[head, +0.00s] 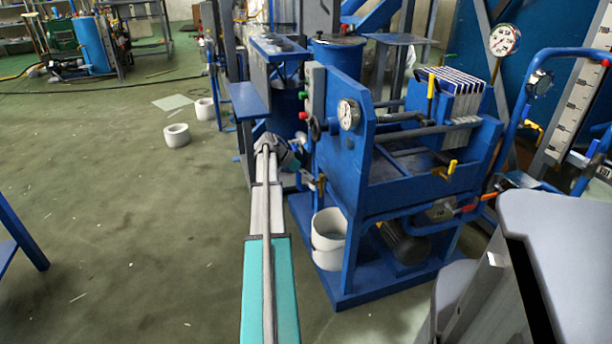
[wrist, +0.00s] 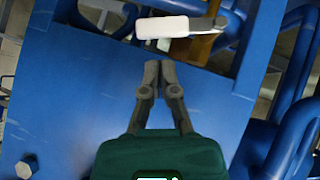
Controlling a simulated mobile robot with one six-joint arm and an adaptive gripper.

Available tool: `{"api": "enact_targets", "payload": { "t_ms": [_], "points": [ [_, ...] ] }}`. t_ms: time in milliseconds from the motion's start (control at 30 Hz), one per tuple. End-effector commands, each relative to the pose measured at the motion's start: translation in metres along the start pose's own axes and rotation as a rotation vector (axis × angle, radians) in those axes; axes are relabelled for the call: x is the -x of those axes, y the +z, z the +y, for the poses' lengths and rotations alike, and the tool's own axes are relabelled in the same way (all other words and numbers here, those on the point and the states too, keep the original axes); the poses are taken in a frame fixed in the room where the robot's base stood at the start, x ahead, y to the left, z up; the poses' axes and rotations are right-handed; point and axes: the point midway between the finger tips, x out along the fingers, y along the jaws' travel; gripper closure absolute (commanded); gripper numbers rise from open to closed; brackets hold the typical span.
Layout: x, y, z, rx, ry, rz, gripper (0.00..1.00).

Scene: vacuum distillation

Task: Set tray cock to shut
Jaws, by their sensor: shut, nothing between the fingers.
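My gripper (wrist: 160,68) is shut and empty in the wrist view, its fingertips together in front of a blue metal panel. Just beyond the tips is a small cock handle, a pale rounded bar (wrist: 162,27) lying roughly crosswise. A brass-coloured part (wrist: 195,46) is at its right end. The tips look apart from the bar. In the head view my arm's end is beside the left side of the blue press frame, near a small brass cock (head: 321,182). I cannot tell for certain that both views show the same cock, and no label is readable.
The blue press frame (head: 338,150) carries a gauge (head: 348,114) and several plates (head: 455,92). Another yellow-handled valve (head: 446,169) is on its right side. A white bucket (head: 328,240) stands low beneath the frame. Blue pipes (wrist: 290,120) run at right in the wrist view. Floor at left is mostly open.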

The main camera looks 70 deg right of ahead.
Motion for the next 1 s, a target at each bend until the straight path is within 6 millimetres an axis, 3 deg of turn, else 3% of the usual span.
{"api": "enact_targets", "payload": {
  "t_ms": [233,1000],
  "points": [
    [-0.011,0.011,0.0,0.0,0.0,0.001,1.0],
    [-0.015,0.016,0.004,-0.044,-0.045,0.0,1.0]
  ]
}}
